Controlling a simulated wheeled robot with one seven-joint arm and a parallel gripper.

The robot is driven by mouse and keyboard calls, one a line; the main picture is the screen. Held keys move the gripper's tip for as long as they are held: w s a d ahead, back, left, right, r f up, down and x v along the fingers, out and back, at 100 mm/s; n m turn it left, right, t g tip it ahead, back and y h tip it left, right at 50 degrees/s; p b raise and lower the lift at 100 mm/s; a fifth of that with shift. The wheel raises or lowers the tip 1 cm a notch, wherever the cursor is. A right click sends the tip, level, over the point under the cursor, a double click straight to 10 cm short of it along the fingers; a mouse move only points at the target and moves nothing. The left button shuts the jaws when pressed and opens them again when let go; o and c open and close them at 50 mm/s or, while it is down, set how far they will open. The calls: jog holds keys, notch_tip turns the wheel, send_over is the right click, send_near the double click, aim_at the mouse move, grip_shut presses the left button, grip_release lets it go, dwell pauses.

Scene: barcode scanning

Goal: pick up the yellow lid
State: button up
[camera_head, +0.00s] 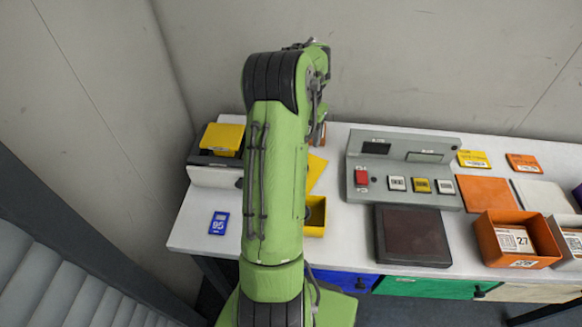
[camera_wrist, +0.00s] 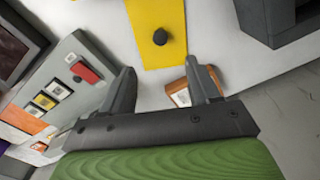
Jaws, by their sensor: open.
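The yellow lid (camera_wrist: 158,14) is a flat yellow panel with a round black knob (camera_wrist: 160,37). It lies on the white table at the top middle of the wrist view. In the head view a part of the yellow lid (camera_head: 316,170) shows to the right of my arm, and the rest is hidden behind it. My gripper (camera_wrist: 164,80) is open and empty in the wrist view, its fingertips apart from the lid and pointing toward it. My gripper is hidden by the arm in the head view.
A small orange item with a white label (camera_wrist: 180,95) shows between the fingers. A grey panel with a red button (camera_head: 361,177) stands to the right on the white table (camera_head: 345,245). A yellow box (camera_head: 315,217) sits in front, and a dark box with yellow top (camera_head: 222,138) at left.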

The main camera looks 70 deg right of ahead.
jog(key=b, duration=0.1)
send_near(316, 166)
jog(key=w+a, duration=0.3)
jog(key=shift+w+a+f, duration=0.15)
jog(key=shift+w+f, duration=0.05)
jog(key=shift+f, duration=0.1)
notch_tip(316, 166, down, 6)
jog(key=shift+s+f+b, duration=0.1)
jog(key=shift+s+b, duration=0.05)
jog(key=shift+b, duration=0.75)
jog(key=shift+c, duration=0.2)
grip_shut()
